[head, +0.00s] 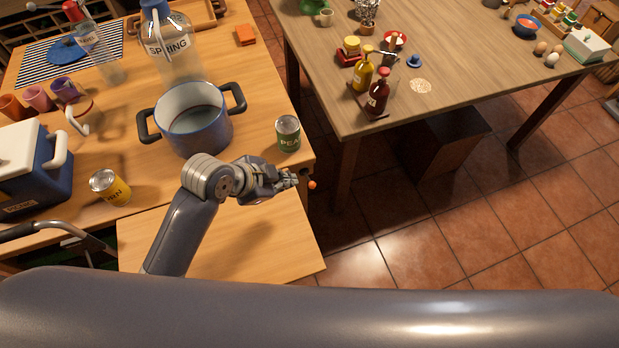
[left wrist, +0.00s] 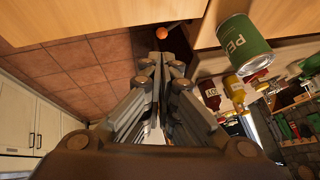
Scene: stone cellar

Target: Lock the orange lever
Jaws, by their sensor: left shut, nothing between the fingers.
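The orange lever shows as a small orange ball knob (head: 312,185) at the right edge of the near wooden table. In the left wrist view the orange knob (left wrist: 162,33) sits on a thin dark rod that runs right, close to the table edge. My left gripper (head: 293,181) is shut and empty, with its fingertips just left of the knob. In the left wrist view the fingertips (left wrist: 160,62) point at the knob, with a small gap that I cannot judge exactly. The lever's mount is mostly hidden. My right gripper is out of view.
A green pea can (head: 288,134) stands near the table edge, just beyond my left gripper. A blue pot (head: 197,125), a yellow can (head: 110,187) and a blue cooler (head: 45,170) stand farther left. Tiled floor (head: 400,235) lies open to the right.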

